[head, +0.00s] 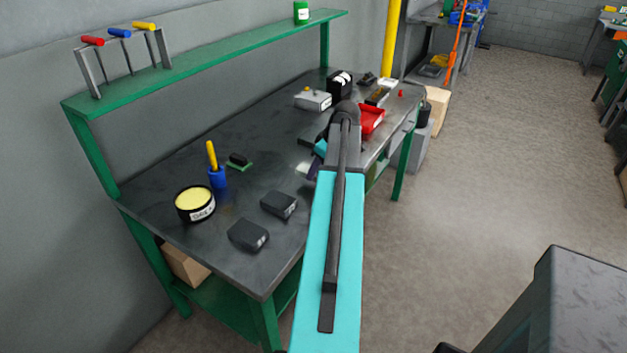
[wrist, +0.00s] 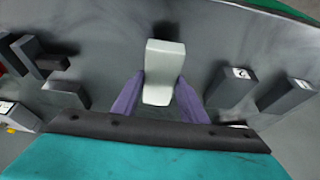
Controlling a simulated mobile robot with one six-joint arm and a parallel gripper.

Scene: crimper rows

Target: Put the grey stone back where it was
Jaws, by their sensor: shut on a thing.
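The grey stone, a pale grey block (wrist: 163,72), sits upright in the wrist view between the two purple fingers of my gripper (wrist: 159,98). My gripper is shut on its lower part. In the head view, my gripper (head: 310,168) is over the right half of the dark workbench (head: 160,190), and a pale end of the stone (head: 301,168) shows beside a purple finger. My arm hides part of the bench there. I cannot tell whether the stone touches the bench top.
Two dark boxes (head: 279,204) (head: 248,235) lie near the front edge, also seen right in the wrist view (wrist: 235,86). A yellow-filled tin (head: 195,204) and a blue holder (head: 217,177) stand left. A red tray (head: 371,120) and a grey box (head: 313,100) are further back.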

